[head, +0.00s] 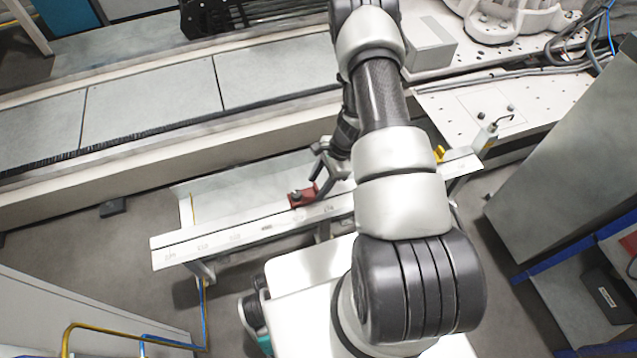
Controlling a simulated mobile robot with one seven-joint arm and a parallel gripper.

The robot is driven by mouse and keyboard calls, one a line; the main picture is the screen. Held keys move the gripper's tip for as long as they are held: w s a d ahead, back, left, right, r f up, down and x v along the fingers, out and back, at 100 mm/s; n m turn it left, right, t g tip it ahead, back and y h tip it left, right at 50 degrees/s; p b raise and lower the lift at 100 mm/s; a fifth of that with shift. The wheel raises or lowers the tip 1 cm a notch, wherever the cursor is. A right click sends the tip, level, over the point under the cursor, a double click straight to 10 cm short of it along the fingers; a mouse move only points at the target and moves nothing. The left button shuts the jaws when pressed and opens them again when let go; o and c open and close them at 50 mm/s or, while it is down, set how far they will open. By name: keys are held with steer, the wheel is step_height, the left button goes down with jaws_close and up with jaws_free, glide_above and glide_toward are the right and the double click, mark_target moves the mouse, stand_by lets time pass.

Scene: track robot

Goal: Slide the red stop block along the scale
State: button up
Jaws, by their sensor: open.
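The red stop block (303,196) sits on the long white scale rail (225,232), left of my arm. It has a small dark knob on top. Faint markings show along the rail's front face. My gripper (319,179) is open, with its dark fingers just right of and at the block. I cannot tell whether a finger touches it. My arm hides the rail's middle right part; the rail shows again to the right of the arm.
A yellow piece (439,154) stands at the rail's right part, beside my arm. A raised track bed (150,103) runs behind the rail. A grey cabinet (570,170) stands at the right. The rail's left part is clear.

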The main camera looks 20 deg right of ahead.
steer(key=p+v, duration=0.4)
steer(key=v, duration=1.3)
steer(key=shift+d+r, duration=0.15)
steer(key=shift+r, duration=0.05)
steer(key=s+a+r+n+t+h, duration=0.1)
steer(key=a+r+n, duration=0.3)
steer(key=r, duration=0.9)
steer(key=a+r+n+t, duration=0.1)
steer(key=a+r+n, duration=0.3)
steer(key=r, duration=0.8)
steer(key=s+a+r+n+t+h, duration=0.35)
steer(key=s+r+n, duration=0.65)
steer(key=s+r, duration=0.65)
step_height(320, 180, up, 21)
steer(key=p, duration=2.2)
steer(key=shift+s+r, duration=0.2)
steer(key=shift+s, duration=0.1)
